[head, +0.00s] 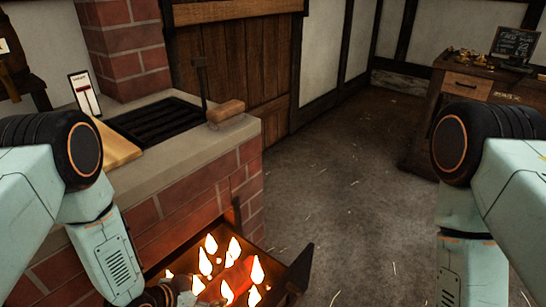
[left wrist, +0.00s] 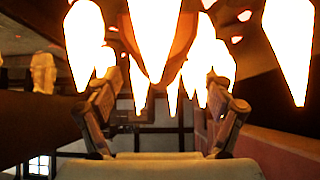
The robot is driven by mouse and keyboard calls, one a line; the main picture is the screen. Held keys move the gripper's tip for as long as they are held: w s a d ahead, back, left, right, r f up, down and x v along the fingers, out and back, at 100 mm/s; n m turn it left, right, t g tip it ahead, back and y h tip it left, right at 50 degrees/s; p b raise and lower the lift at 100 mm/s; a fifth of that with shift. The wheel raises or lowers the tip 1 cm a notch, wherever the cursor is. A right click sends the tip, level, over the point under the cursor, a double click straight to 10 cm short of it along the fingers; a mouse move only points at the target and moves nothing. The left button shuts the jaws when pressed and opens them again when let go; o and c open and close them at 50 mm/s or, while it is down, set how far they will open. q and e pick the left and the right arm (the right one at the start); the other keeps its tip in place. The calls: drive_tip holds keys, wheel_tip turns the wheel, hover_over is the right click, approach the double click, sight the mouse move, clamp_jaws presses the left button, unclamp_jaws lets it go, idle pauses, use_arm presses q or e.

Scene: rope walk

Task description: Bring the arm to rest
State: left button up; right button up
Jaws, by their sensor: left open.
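My left arm (head: 108,260) bends down from the left in front of the brick hearth. My left gripper (head: 172,292) is low at the picture's bottom, at the near side of the drawer of glowing flames (head: 229,249), and partly cut off. In the left wrist view its two fingers (left wrist: 163,100) stand apart with nothing seen between them. Bright flame shapes (left wrist: 155,40) fill the top of that view, close to the fingertips. My right arm (head: 465,265) hangs at the right; its gripper is out of view.
The open fire drawer's dark edge (head: 300,268) juts out. A wooden desk (head: 425,140) stands at right. The floor (head: 345,190) between is clear.

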sight(223, 279)
use_arm(q)
drive_tip(key=shift+b+x, duration=0.3)
drive_tip(key=shift+x, duration=0.7)
drive_tip(key=shift+w+d+f, duration=0.15)
drive_tip(key=shift+w+d, duration=0.1)
wheel_tip(223, 279, up, 5)
drive_tip(key=shift+s+a+f+p, duration=0.1)
drive_tip(key=shift+f+p, duration=0.1)
drive_tip(key=shift+p, duration=0.75)
drive_tip(key=shift+f, duration=0.1)
